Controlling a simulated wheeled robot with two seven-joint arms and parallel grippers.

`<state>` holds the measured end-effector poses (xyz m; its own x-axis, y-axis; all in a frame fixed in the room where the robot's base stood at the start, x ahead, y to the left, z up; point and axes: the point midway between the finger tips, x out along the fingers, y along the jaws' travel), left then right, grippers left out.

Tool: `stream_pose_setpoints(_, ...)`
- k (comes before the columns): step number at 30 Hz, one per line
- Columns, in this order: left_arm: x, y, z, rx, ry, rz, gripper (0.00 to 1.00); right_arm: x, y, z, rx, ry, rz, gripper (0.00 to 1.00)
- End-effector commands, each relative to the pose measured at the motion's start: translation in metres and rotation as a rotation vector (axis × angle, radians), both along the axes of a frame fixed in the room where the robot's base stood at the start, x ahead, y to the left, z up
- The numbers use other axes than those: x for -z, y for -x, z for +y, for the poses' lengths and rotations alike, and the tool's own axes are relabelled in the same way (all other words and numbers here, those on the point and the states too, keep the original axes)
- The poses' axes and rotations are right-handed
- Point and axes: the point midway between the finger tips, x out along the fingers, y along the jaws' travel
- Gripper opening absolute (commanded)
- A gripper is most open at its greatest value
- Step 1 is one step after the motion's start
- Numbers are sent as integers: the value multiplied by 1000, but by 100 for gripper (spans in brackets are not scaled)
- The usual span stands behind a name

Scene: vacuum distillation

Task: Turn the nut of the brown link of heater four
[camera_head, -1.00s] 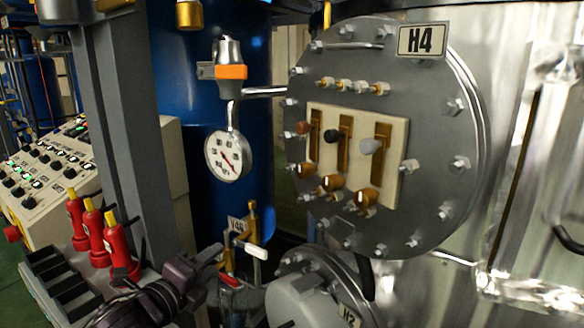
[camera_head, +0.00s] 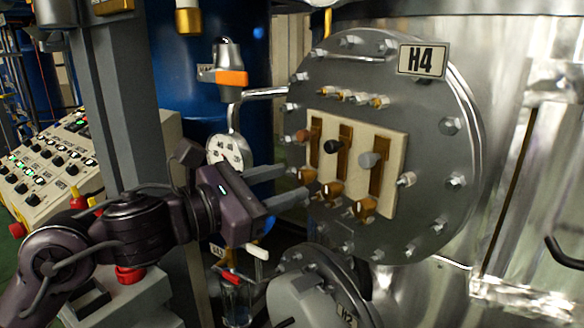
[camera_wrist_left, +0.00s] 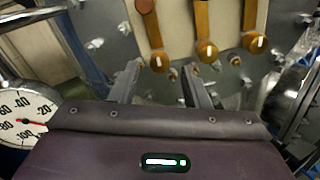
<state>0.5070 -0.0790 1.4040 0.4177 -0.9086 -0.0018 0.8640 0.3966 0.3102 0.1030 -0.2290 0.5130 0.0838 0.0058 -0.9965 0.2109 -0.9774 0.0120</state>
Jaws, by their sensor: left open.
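The heater four panel (camera_head: 398,150), a round grey flange with a cream plate, carries an H4 sign (camera_head: 422,60). The brown link (camera_head: 316,135) is the leftmost of three brass strips, with a brown knob (camera_head: 302,135) at its upper part. Its nut (camera_head: 308,174) is at the lower end, close to my fingertips. In the left wrist view the nut (camera_wrist_left: 159,62) shows just beyond the gap between the fingers. My left gripper (camera_head: 297,183) is open and empty, pointing at the panel, one finger above the other in the head view. My right gripper is not in view.
The black-knobbed link (camera_head: 344,150) and the grey-knobbed link (camera_head: 378,168) stand to the right. A pressure gauge (camera_head: 228,150) is left of the panel, partly behind my arm. A lower flange (camera_head: 310,296) and a white-handled valve (camera_head: 257,252) lie below.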

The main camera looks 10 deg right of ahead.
Motion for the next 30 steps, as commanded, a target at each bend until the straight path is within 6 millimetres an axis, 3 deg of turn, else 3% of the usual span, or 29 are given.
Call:
stream_pose_setpoints(6, -1, -10, -20, -1, 2, 1, 43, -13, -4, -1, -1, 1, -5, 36)
stream_pose_setpoints(15, 0, -11, -22, -2, 2, 0, 43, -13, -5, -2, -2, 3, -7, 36)
stream_pose_setpoints(25, 0, -11, -22, -2, 2, 1, 0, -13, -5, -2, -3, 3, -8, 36)
stream_pose_setpoints(30, 1, -11, -22, -2, 4, 6, 0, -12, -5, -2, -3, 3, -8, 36)
